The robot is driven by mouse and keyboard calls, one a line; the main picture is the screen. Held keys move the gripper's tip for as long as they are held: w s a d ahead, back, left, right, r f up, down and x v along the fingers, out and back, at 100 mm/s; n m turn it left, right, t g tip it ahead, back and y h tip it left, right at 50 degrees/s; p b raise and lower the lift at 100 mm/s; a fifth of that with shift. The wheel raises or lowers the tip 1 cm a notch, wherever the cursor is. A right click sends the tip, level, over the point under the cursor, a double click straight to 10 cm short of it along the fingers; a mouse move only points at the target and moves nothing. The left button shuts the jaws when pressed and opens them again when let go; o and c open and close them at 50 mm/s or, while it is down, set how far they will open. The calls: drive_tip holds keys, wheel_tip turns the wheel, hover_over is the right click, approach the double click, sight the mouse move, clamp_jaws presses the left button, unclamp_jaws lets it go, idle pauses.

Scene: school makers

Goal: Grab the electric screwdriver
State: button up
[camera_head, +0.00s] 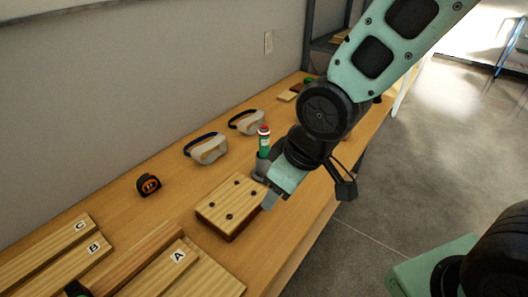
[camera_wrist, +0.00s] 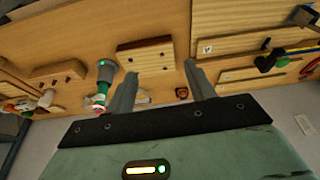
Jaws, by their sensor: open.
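My gripper (camera_head: 272,190) hangs over the workbench (camera_head: 165,195), beside a wooden block with dark screw heads (camera_head: 232,203). In the wrist view its two fingers (camera_wrist: 160,69) are spread with nothing between them; the block (camera_wrist: 145,56) lies beyond them. A green, red-topped item (camera_head: 264,142) stands in a grey cup (camera_head: 261,166), close behind my gripper.
Labelled boards (camera_head: 60,255) cover the near left of the bench. A tape measure (camera_head: 149,185) and two pairs of goggles (camera_head: 207,149) lie along the wall side. Yellow, red-handled and blue-handled tools (camera_wrist: 305,62) lie at the wrist view's right. Open floor (camera_head: 440,160) is right of the bench.

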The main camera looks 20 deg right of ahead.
drive_tip(key=w+d+f+t+y+b, duration=0.2)
drive_tip(key=w+d+f+t, duration=0.15)
drive_tip(key=w+f, duration=0.5)
drive_tip(key=m+t+y+b, duration=0.3)
drive_tip(key=t+b, duration=0.7)
drive_tip(key=b, duration=0.5)
approach(268, 137)
drive_tip(key=shift+s+d+r, duration=0.1)
drive_tip(key=shift+s+d, duration=0.25)
drive_tip(key=shift+s, duration=0.2)
drive_tip(key=shift+w+a+b, duration=0.1)
drive_tip(key=shift+b, duration=0.75)
drive_tip(key=x, duration=0.2)
drive_tip(key=p+x, duration=0.1)
drive_tip(key=x, duration=0.3)
drive_tip(key=shift+w+r+p, duration=0.1)
drive_tip(key=shift+r+p, duration=0.2)
drive_tip(key=shift+p, duration=0.1)
drive_tip(key=shift+f+p+x, duration=0.25)
drive_tip(key=shift+p+x, duration=0.05)
drive_tip(key=shift+x, duration=1.3)
drive_tip(key=shift+f+p+x, duration=0.2)
drive_tip(key=shift+p+x, duration=0.05)
drive_tip(key=shift+x, duration=1.35)
drive_tip(key=shift+a, duration=0.1)
clamp_jaws()
